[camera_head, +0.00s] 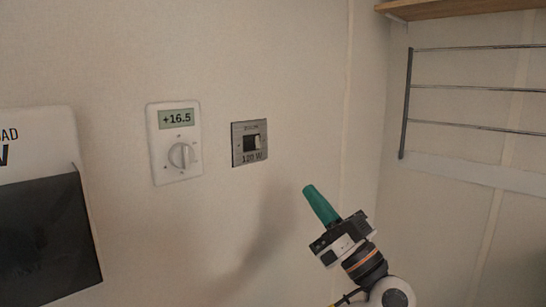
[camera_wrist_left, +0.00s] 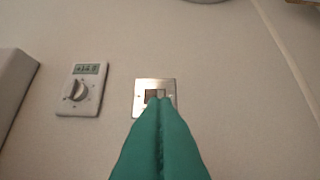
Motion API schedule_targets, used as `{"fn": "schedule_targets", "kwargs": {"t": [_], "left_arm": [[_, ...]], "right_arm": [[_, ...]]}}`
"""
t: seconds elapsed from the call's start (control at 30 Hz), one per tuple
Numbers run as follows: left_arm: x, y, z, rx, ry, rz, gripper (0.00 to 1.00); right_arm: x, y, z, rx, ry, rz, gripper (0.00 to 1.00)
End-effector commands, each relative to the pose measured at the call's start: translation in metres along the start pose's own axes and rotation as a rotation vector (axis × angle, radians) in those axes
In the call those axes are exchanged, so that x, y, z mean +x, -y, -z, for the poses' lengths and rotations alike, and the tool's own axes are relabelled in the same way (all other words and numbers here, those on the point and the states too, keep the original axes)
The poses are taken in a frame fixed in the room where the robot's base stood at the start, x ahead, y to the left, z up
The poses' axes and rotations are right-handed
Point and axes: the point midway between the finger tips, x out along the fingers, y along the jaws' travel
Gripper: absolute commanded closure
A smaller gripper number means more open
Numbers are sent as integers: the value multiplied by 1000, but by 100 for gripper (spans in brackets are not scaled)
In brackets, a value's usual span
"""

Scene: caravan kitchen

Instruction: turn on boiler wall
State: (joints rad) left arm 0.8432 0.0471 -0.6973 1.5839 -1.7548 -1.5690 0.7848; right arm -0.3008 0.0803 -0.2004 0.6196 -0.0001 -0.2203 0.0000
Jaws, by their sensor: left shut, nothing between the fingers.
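A square metal switch plate (camera_head: 249,142) with a dark and light rocker and the marking "120 W" is on the wall. It also shows in the left wrist view (camera_wrist_left: 168,87), where the green fingertips overlap its lower part. A white thermostat panel (camera_head: 175,142) with a round knob and a display reading "+16.5" is left of it, and also in the left wrist view (camera_wrist_left: 82,88). My left gripper (camera_head: 309,190) has green fingers, shut and empty, to the right of and below the plate in the head view. Whether the fingertips touch anything cannot be told. My right gripper is not in view.
A white unit with a dark front (camera_head: 45,225) is on the wall at the left. A metal rail rack (camera_head: 407,105) and a wooden shelf (camera_head: 450,8) are at the upper right. The wall between the plate and the corner is bare.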

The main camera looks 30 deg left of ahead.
Motion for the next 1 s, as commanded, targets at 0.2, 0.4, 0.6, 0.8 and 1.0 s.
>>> {"fn": "schedule_targets", "kwargs": {"t": [0.2,0.4,0.6,0.8,1.0], "left_arm": [[11,0,-1,2,0,1,100],[49,0,-4,4,2,-1,100],[93,0,-4,5,3,0,100],[119,1,14,9,2,2,100],[128,1,27,4,0,3,100]], "right_arm": [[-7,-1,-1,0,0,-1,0],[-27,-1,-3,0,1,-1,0],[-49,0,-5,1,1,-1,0],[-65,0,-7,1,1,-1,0],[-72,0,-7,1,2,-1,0]]}}
